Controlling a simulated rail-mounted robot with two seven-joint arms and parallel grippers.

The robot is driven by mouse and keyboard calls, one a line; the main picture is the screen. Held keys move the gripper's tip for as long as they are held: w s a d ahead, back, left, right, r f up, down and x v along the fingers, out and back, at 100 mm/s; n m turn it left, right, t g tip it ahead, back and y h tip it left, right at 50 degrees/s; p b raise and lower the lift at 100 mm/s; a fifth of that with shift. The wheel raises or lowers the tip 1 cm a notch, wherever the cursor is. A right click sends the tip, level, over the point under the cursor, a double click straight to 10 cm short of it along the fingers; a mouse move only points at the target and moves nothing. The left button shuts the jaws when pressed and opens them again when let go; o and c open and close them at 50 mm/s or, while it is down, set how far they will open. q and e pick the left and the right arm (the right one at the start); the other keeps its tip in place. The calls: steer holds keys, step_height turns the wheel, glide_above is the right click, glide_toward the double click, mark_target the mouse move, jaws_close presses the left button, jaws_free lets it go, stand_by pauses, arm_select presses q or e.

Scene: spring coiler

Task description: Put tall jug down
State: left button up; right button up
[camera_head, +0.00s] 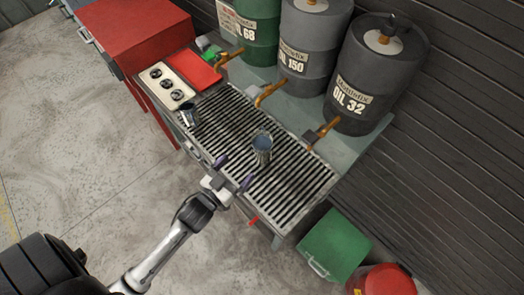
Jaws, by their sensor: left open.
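A grey metal jug (262,149), the taller-looking of two, stands upright on the slatted grate (300,185) of the oil bench. My left gripper (234,172) is open and empty at the front edge of the grate. Its two purple-tipped fingers point toward this jug, and a gap seems to separate them from it. A smaller dark metal jug (189,116) sits at the left end of the grate. My right gripper is not in view.
Three oil drums, a green one (245,30), OIL 150 (308,45) and OIL 32 (372,75), stand behind the grate with brass taps jutting over it. A red cabinet (140,35) is at left. A green box (335,245) and red can (385,282) stand at right.

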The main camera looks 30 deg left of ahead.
arm_select(q)
glide_toward(268, 135)
steer(key=w, duration=0.2)
steer(key=shift+w, duration=0.3)
steer(key=shift+w+d+f+b, duration=0.1)
steer(key=shift+w+b, duration=0.1)
steer(key=shift+w, duration=1.05)
steer(key=shift+w+d+f+b, duration=0.1)
steer(key=shift+w+b, duration=0.1)
steer(key=shift+w, duration=1.05)
steer(key=c, duration=1.3)
